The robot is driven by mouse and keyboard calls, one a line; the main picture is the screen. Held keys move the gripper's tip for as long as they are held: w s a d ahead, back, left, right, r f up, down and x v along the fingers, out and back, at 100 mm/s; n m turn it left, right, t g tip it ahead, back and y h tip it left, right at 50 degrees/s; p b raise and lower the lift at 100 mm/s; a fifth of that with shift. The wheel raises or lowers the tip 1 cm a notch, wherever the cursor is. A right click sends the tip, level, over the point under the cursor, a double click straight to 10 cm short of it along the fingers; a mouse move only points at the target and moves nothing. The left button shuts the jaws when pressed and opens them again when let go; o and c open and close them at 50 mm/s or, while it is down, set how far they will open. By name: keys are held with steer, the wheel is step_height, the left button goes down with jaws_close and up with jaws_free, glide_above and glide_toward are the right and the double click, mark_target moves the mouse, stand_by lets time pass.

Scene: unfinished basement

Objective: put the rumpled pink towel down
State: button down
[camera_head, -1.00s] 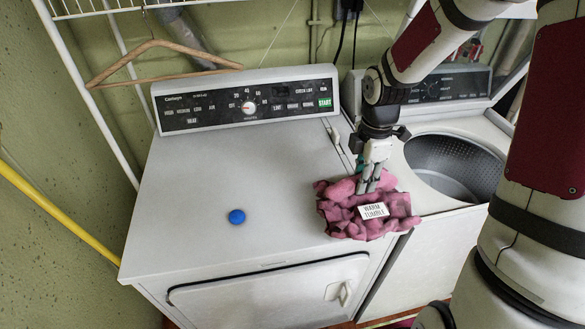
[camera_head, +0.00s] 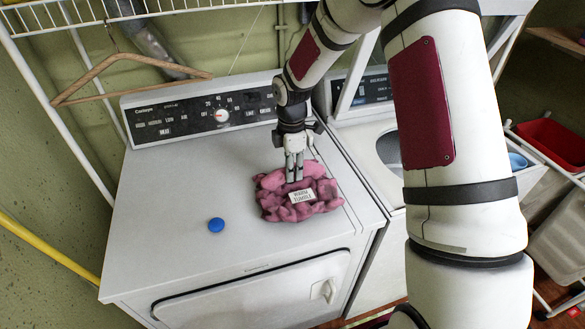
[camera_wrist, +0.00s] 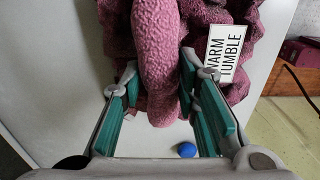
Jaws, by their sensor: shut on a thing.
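The rumpled pink towel (camera_head: 277,207) is at the right part of the dryer top (camera_head: 165,185), with a white "WARM TUMBLE" label on it. My gripper (camera_head: 296,177) points down at the towel's upper middle. In the wrist view my gripper (camera_wrist: 158,95) is shut on a thick fold of the towel (camera_wrist: 156,45), which lies between the two green-padded fingers. The towel appears to be at or just above the dryer top; I cannot tell whether its underside touches.
A blue ball (camera_head: 216,225) lies on the dryer top, left of the towel. The control panel (camera_head: 200,113) rises at the back. The open washer (camera_head: 388,150) stands to the right. A wooden hanger (camera_head: 130,75) hangs above. The dryer top's left half is mostly clear.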

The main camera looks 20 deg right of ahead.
steer(key=shift+f, duration=0.2)
steer(key=shift+f, duration=0.15)
steer(key=c, duration=1.2)
jaws_free()
